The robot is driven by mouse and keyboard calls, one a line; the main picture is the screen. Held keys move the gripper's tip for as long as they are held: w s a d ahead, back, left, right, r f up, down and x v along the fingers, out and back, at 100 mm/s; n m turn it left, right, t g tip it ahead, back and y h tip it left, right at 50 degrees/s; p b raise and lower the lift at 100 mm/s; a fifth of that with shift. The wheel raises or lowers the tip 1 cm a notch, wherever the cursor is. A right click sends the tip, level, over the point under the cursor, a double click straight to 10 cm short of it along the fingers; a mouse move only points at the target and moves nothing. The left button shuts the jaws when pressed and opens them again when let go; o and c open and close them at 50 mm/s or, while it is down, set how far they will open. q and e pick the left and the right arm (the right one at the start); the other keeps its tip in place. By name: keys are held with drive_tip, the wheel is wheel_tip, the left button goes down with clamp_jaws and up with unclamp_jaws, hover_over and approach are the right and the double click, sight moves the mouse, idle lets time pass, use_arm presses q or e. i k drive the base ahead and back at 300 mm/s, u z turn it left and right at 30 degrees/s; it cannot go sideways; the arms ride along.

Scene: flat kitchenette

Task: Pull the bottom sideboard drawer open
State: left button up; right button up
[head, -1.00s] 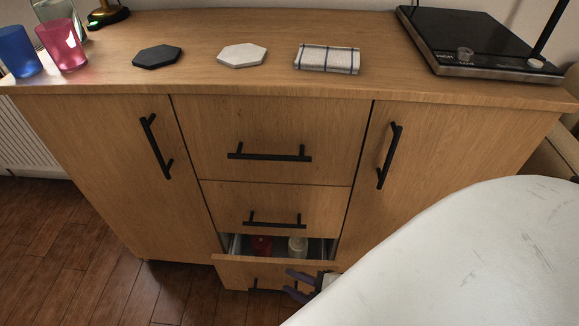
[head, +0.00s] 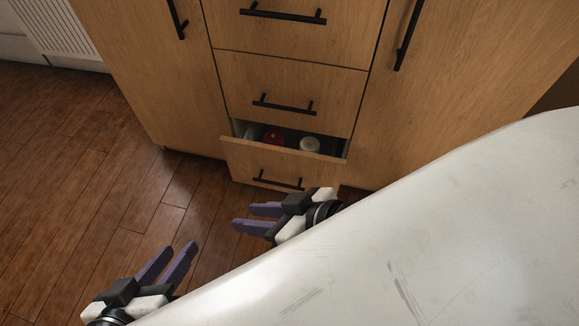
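The bottom sideboard drawer (head: 265,165) stands partly open, pulled out from the wooden sideboard. Its black bar handle (head: 277,182) is on the front panel. Inside, a red object (head: 273,137) and a white round-topped object (head: 310,144) show near the back. My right gripper (head: 246,217) is open and empty, below and in front of the handle and apart from it in the picture. My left gripper (head: 181,248) is open and empty over the floor, further left and lower in the picture.
The middle drawer (head: 240,85) and the top drawer (head: 230,30) above are shut. The right cabinet door (head: 440,90) and left cabinet door (head: 130,60) are shut. Dark wooden floor (head: 80,180) is clear at the left. A radiator (head: 65,22) stands at the back left.

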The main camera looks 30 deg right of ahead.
sight(288, 169)
drive_tip(key=k, duration=0.35)
drive_tip(key=z, duration=1.15)
drive_tip(key=i, duration=0.95)
drive_tip(key=u, duration=1.95)
